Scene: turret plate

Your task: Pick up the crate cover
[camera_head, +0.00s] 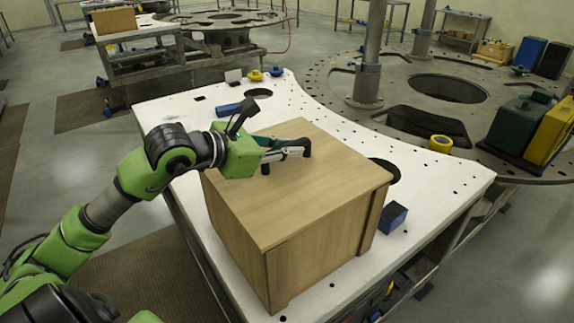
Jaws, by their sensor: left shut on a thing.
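The wooden crate (312,262) stands on the white table at the centre. Its flat crate cover (310,195) lies on top, with no gap visible between it and the crate walls. My left gripper (286,154) reaches in from the left over the cover's back part. It is shut on the cover at a dark handle, which the fingers partly hide. The exact contact of the fingers is too small to make out. My right gripper is not in view.
The white table (440,190) has clear room right of the crate. A blue block (392,217) stands close to the crate's right side. A yellow tape roll (440,143) lies at the table's back edge. A large round turret plate (480,80) with upright posts lies behind.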

